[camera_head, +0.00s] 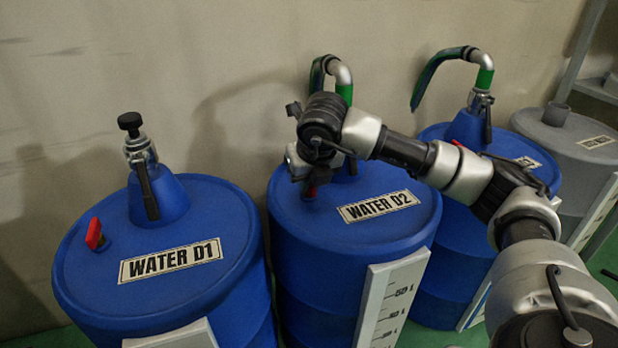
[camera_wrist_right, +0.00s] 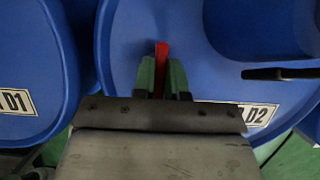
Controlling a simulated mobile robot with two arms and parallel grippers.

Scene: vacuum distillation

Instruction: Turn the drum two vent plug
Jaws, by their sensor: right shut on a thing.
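The drum two vent plug (camera_wrist_right: 161,52) is a red plug on the lid of the blue drum labelled WATER D2 (camera_head: 300,210). In the head view the right gripper (camera_head: 309,180) points down at the left part of the lid. The plug's base is hidden by the fingers. My left gripper is in neither view.
Drum WATER D1 (camera_head: 200,215) stands to the left, with its own red plug (camera_head: 95,234) and a black-knobbed neck fitting (camera_head: 130,124). Another blue drum (camera_head: 450,270) and a grey drum (camera_head: 565,140) stand to the right. A hose fitting (camera_head: 342,75) rises behind my gripper. The wall is close behind.

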